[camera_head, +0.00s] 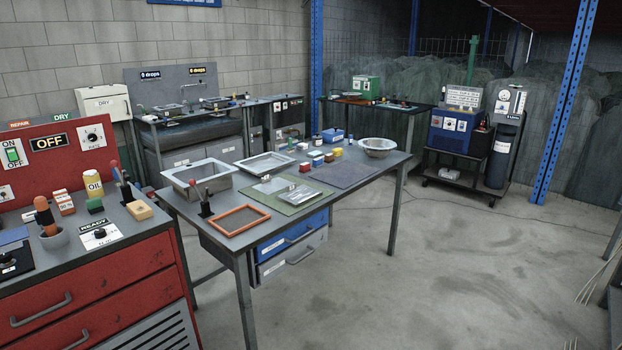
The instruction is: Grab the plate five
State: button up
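No plate with a readable number five shows in the head view. A flat, shallow metal piece (307,197) lies on a green mat (268,203) on the middle metal table (318,217). Small white tags (266,179) stand near it, too small to read. A round metal bowl (378,146) stands at the table's far right end. Small dark flat pieces lie on the back bench (172,121), too small to identify. My gripper is not in view.
The middle table also holds a metal basin (197,173), an orange frame (240,220) and several small colored blocks. A red cabinet (105,290) stands at left, a blue cart (452,137) at back right. Blue posts (566,95) rise nearby. The concrete floor (440,270) at right is mostly clear.

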aim_at(294, 196)
jog(key=u, duration=0.5)
jog(key=i, duration=0.55)
jog(key=u, duration=0.8)
jog(key=i, duration=0.7)
jog(key=u, duration=0.35)
